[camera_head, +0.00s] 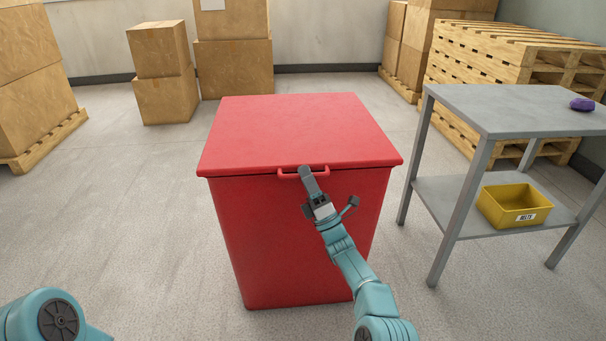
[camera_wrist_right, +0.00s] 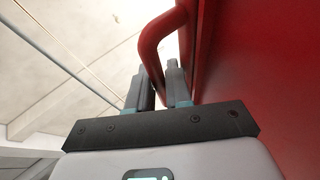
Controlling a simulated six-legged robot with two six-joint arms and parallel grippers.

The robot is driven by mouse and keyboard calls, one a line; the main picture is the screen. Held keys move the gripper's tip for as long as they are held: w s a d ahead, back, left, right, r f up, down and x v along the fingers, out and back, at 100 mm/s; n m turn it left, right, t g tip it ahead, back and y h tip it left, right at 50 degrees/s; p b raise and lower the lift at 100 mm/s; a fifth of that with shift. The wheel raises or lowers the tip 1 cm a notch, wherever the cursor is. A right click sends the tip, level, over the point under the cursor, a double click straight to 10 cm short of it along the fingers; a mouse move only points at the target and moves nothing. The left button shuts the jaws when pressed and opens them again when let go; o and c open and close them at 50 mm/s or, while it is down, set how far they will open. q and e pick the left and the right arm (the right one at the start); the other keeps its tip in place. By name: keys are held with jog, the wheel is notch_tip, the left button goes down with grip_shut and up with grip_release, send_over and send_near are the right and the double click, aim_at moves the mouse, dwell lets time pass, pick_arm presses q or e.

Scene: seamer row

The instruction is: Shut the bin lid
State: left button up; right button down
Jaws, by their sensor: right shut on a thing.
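The red bin (camera_head: 295,240) stands in the middle of the head view. Its red lid (camera_head: 295,130) lies flat over the top, with a thin dark line under its front edge. A red bar handle (camera_head: 287,176) sticks out from the lid's front edge. My right gripper (camera_head: 305,174) is at the handle, shut on it. In the right wrist view the handle (camera_wrist_right: 152,45) runs down to the two fingers (camera_wrist_right: 158,85), beside the red bin front. My left gripper is out of view; only a piece of my arm shows at the lower left.
A grey table (camera_head: 510,105) stands to the right, with a purple object (camera_head: 582,104) on top and a yellow box (camera_head: 514,206) on its lower shelf. Cardboard boxes (camera_head: 233,68) and stacked pallets (camera_head: 490,60) stand behind. The floor left of the bin is clear.

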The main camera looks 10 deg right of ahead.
jog(key=shift+d+f, duration=0.1)
jog(key=shift+f, duration=0.45)
jog(key=c, duration=1.4)
grip_release()
